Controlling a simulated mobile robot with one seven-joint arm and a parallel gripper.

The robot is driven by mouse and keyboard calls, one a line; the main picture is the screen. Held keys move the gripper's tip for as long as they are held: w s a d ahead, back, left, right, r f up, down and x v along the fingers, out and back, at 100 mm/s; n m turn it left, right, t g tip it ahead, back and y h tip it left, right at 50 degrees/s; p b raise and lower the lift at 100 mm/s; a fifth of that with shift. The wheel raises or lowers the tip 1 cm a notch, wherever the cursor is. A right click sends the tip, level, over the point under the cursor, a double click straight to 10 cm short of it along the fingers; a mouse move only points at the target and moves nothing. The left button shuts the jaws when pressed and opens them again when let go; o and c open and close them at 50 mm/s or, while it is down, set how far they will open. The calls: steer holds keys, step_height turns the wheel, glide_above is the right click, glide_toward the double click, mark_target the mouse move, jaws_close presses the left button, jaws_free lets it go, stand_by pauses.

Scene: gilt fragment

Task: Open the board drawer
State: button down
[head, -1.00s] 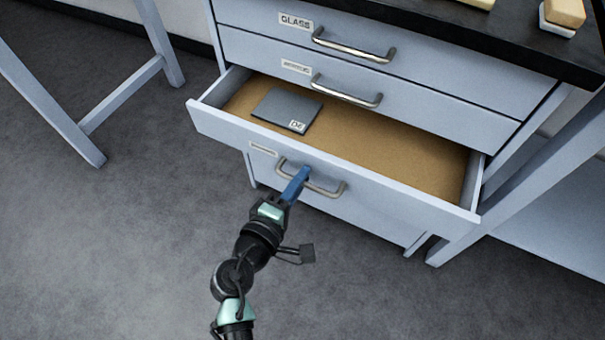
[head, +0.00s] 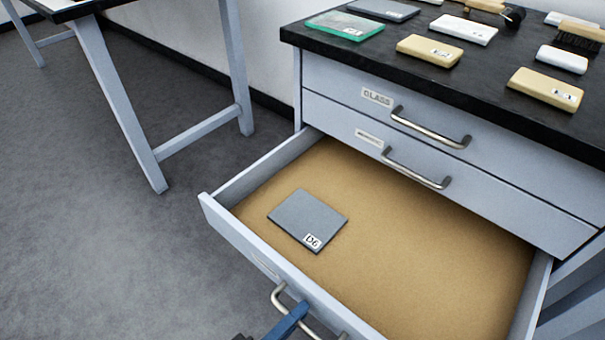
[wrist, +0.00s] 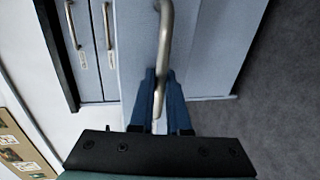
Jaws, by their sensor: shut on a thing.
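The drawer (head: 420,265) below the "GLASS" drawer and the one under that is pulled well out. Its label on the front is too faint to read. A grey board (head: 308,220) marked "D6" lies flat inside on the tan floor. My gripper (head: 291,316) has its blue fingers shut on this drawer's metal handle (head: 278,297), at the lower edge of the head view. In the wrist view, the handle bar (wrist: 165,35) runs between the fingers (wrist: 161,88).
Two upper drawers with handles (head: 430,128) are shut. The black cabinet top (head: 490,75) holds several tan, white and green pieces. A trestle leg (head: 125,110) stands at left. Grey floor (head: 90,250) is clear left of the drawer.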

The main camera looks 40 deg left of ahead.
steer(key=c, duration=1.2)
jaws_free()
steer(key=shift+o, duration=0.2)
steer(key=p+v, duration=0.3)
steer(key=v, duration=1)
steer(key=shift+s, duration=0.1)
